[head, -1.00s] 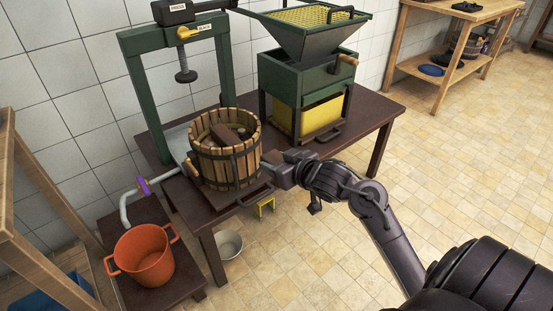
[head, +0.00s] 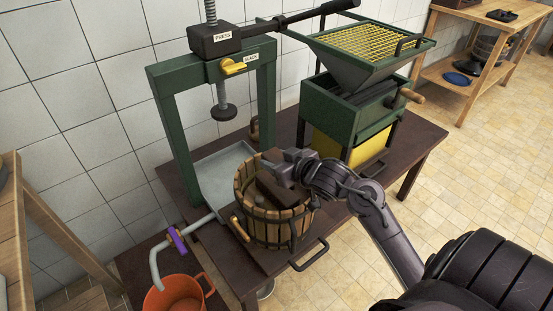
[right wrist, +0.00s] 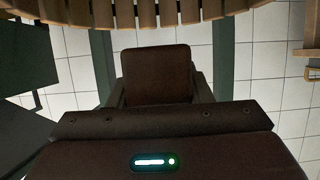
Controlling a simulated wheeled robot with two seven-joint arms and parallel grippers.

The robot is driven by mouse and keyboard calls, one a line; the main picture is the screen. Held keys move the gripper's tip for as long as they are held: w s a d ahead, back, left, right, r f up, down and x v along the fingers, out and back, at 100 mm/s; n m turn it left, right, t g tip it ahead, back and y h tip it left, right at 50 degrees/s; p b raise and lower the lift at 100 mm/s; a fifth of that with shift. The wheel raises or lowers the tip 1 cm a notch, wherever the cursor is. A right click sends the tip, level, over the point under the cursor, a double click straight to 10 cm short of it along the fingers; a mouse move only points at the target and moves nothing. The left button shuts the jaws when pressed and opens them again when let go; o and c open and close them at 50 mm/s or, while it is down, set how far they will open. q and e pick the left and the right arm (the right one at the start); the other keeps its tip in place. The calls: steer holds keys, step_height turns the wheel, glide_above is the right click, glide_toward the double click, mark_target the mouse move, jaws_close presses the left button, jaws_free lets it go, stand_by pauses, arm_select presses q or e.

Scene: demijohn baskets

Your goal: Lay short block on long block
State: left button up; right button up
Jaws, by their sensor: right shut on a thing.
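My right gripper (head: 284,163) is shut on a short dark brown block, at the right side of the slatted wooden basket's rim (head: 243,180). In the right wrist view the short block (right wrist: 155,75) shows brown and squarish, straight ahead of the gripper, with basket slats along the top. A longer dark brown block (head: 277,190) lies inside the basket, below and near the gripper; the gripper hides part of it. I cannot tell whether the two blocks touch. My left gripper is not in view.
The green press (head: 165,125) with its screw plate (head: 224,112) stands behind and left of the basket. A green crusher with a yellow bin (head: 350,147) stands to the right on the dark table. An orange bucket (head: 180,298) is at the lower left.

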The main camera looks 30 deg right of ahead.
mark_target(276, 192)
steer(key=shift+w+r, duration=0.15)
steer(key=shift+r, duration=0.1)
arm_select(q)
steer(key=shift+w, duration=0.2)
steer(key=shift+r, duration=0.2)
arm_select(e)
steer(key=shift+r, duration=0.1)
